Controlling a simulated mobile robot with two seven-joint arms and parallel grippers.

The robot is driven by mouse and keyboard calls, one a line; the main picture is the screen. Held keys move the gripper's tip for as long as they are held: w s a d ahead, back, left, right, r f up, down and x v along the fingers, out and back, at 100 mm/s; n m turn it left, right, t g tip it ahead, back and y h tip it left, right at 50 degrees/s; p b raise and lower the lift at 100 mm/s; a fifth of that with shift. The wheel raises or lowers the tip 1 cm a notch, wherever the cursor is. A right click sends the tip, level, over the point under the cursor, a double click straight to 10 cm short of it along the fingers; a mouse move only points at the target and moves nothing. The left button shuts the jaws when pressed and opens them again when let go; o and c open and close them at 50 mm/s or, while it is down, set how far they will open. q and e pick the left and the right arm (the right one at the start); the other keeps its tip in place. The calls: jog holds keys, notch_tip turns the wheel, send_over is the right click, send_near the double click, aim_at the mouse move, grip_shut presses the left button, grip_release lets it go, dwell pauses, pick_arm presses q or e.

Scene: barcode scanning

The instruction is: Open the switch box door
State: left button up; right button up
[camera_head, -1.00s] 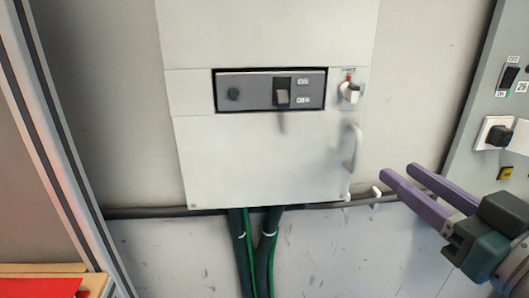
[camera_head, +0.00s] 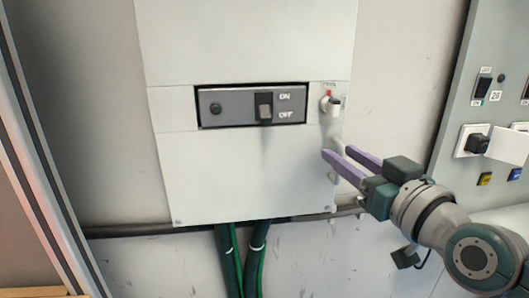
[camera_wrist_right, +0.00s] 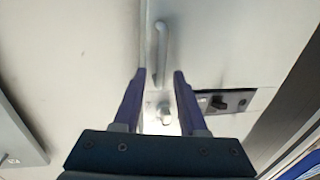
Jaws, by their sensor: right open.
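The switch box (camera_head: 240,180) is a white wall cabinet with its door shut. A pale vertical handle (camera_wrist_right: 161,42) is on the door near one edge; in the head view my fingers partly cover it at the door's lower right. My right gripper (camera_head: 336,151) is open at the handle, its purple fingers pointing at the door. In the right wrist view the fingertips (camera_wrist_right: 160,73) lie on either side of the handle's near end; I cannot tell whether they touch it. My left gripper is not in view.
A dark switch panel (camera_head: 250,105) with ON and OFF marks is set in the box, with a white knob (camera_head: 331,105) beside it. A grey panel (camera_head: 455,112) with switches and plugs stands at the right. Green cables (camera_head: 240,262) run below.

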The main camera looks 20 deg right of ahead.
jog(key=shift+c, duration=0.4)
grip_shut()
dwell(0.9)
